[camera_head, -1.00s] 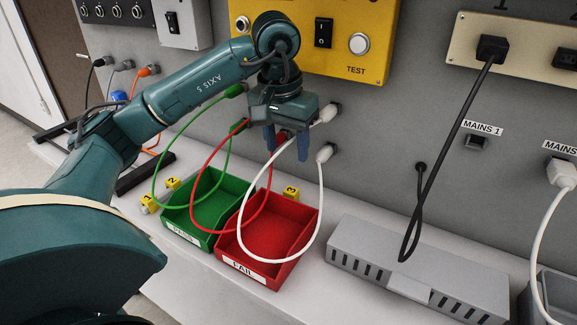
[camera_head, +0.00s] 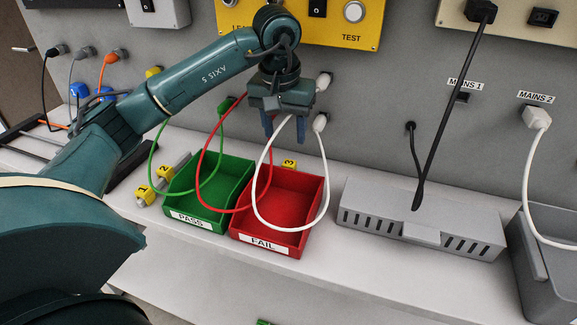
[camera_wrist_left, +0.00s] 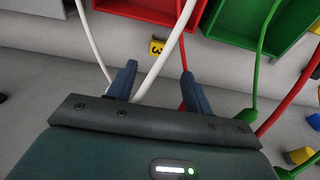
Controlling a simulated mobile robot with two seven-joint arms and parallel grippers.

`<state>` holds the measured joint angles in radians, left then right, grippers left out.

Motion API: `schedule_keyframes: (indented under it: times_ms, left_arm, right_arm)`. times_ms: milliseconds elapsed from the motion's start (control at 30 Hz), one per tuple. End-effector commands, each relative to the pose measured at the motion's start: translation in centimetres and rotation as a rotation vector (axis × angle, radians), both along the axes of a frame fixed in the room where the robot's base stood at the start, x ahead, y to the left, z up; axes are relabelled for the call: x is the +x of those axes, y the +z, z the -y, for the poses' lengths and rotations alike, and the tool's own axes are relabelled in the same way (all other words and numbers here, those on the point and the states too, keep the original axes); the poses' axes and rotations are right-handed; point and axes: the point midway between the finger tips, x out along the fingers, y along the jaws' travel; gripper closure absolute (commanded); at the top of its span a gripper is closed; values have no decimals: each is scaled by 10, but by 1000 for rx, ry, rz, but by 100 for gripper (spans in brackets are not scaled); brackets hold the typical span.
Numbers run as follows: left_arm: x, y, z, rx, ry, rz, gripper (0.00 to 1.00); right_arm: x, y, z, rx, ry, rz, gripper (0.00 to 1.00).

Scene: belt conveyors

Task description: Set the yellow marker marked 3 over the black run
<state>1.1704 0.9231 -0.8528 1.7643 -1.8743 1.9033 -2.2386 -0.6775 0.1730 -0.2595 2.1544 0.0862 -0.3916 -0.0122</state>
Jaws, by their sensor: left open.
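The yellow marker marked 3 (camera_head: 289,164) stands on the bench behind the red FAIL tray; it also shows in the left wrist view (camera_wrist_left: 157,47). My left gripper (camera_head: 285,135) is open above and behind that tray, with its fingers pointing down. In the left wrist view the marker lies beyond and between the fingertips (camera_wrist_left: 158,72), apart from them. A white cable (camera_wrist_left: 165,58) crosses between the fingers. A thin black cable (camera_head: 44,95) hangs from the panel at far left. A thicker black cord (camera_head: 447,110) runs from the upper right socket to the grey vented box.
Yellow markers 1 (camera_head: 144,196) and 2 (camera_head: 164,171) sit left of the green PASS tray (camera_head: 193,222). Green (camera_head: 150,155), red (camera_head: 199,165) and white (camera_head: 325,185) cable loops hang over the trays. The grey box (camera_head: 365,218) and a grey bin (camera_head: 530,270) stand right.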

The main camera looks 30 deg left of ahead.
Motion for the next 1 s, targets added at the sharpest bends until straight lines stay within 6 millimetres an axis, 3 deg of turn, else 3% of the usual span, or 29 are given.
schedule_keyframes:
  times_ms: [100, 367, 600, 933, 1000]
  left_arm:
    - [2, -20, -1, 0, 1, -3, 49]
    - [6, -39, 0, 0, 0, -2, 49]
    - [11, -74, 3, 0, 0, -2, 49]
    - [13, -83, 2, 0, 0, 1, 49]
    - [13, -83, 2, 0, 0, 1, 53]
  right_arm:
    - [1, 1, 1, -3, 0, 2, 64]
    - [0, 2, 1, -6, 1, 2, 64]
    - [-1, 3, 2, -18, 5, -3, 64]
    - [-2, 0, 1, -21, 10, -9, 64]
    - [-2, 0, 1, -21, 10, -9, 64]
